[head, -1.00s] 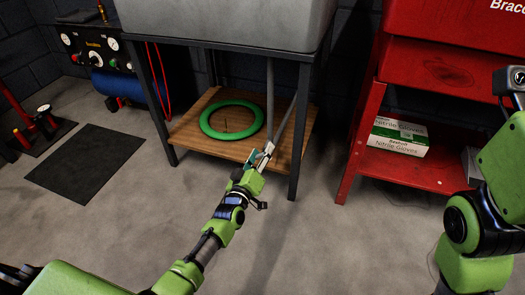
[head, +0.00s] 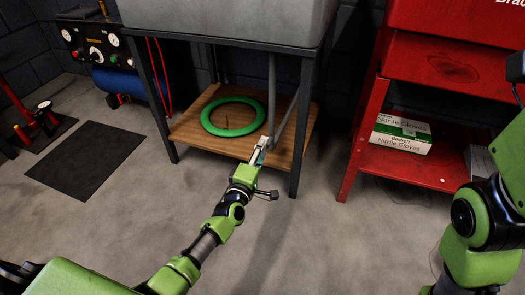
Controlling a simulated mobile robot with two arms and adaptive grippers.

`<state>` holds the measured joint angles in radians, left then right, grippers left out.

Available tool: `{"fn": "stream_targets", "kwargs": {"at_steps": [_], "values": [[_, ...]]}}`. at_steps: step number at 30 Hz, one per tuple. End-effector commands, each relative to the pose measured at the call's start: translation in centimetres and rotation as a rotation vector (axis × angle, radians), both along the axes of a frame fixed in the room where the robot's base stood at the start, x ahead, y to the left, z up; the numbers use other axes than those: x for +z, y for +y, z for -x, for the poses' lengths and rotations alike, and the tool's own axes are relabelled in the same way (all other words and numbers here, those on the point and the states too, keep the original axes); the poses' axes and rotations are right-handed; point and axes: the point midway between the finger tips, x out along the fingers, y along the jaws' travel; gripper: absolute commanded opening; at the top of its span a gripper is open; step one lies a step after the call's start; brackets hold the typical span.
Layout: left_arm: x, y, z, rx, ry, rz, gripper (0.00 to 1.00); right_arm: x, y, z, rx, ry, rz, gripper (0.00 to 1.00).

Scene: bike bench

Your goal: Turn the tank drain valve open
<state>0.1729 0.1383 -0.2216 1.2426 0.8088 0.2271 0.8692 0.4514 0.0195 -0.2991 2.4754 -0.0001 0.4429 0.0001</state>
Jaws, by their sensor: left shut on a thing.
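The grey tank (head: 230,22) sits on a dark metal stand, with a grey drain pipe (head: 272,92) running down beneath it. My left gripper (head: 261,150) is at the lower end of this pipe, near the front edge of the wooden shelf. It is shut on the drain valve, whose small pale part (head: 265,141) shows at the fingertips. The fingers hide most of the valve, so I cannot tell how far its handle is turned. My right arm is at the right edge; its fingers are out of the picture.
A green ring (head: 232,116) lies on the wooden shelf (head: 190,128). A stand leg (head: 302,130) is close right of my left gripper. A red rack (head: 400,166) with a glove box (head: 402,135) stands to the right. The floor in front is clear.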

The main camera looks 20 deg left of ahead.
Motion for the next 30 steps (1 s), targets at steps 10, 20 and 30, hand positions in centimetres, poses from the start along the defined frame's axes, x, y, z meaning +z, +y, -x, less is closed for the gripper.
{"fn": "stream_targets", "kwargs": {"at_steps": [10,20,30], "values": [[0.26,-0.75,0.0,-0.011,-0.001,0.05,0.21,0.06,0.04,0.06,0.0,0.0,0.001,0.0],[0.33,-0.78,-0.03,-0.011,-0.003,0.05,0.5,0.05,0.08,0.13,-0.001,-0.003,0.003,0.0],[0.14,-0.33,0.0,-0.005,-0.001,0.048,0.6,0.01,0.16,0.23,-0.003,-0.008,0.009,0.0]]}}
